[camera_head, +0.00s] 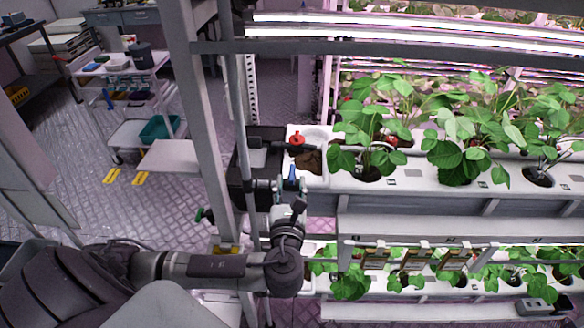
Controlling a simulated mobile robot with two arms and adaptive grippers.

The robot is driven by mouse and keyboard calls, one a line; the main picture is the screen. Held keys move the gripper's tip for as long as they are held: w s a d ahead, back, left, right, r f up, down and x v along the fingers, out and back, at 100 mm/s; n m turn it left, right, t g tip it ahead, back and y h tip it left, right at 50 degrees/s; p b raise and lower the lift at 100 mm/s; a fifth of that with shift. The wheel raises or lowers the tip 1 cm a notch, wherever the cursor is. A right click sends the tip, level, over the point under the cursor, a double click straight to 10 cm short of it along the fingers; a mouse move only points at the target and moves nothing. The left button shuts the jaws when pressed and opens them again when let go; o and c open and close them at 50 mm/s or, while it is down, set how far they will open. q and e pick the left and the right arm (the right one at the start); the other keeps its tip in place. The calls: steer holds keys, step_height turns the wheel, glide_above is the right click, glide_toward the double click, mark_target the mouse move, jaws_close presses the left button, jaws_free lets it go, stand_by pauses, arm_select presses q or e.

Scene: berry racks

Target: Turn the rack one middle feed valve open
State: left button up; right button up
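My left arm comes in from the lower left, and its gripper (289,190) points up toward the rack's end post. A blue valve handle (292,172) stands upright right at the fingertips. The gripper partly hides the valve body, and I cannot tell whether the fingers touch the handle or are shut on it. A red valve handle (297,138) sits above, at the end of the white planting trough (400,182). My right gripper is not in view.
The upright rack post (205,120) stands close left of the gripper. A black box (258,150) is behind the valves. Leafy plants (460,150) fill the troughs to the right. A white cart (125,75) stands at the back left, with open floor around it.

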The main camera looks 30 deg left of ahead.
mark_target(292, 172)
arm_select(q)
steer(key=shift+p+x, duration=0.35)
steer(key=shift+x, duration=2)
jaws_close()
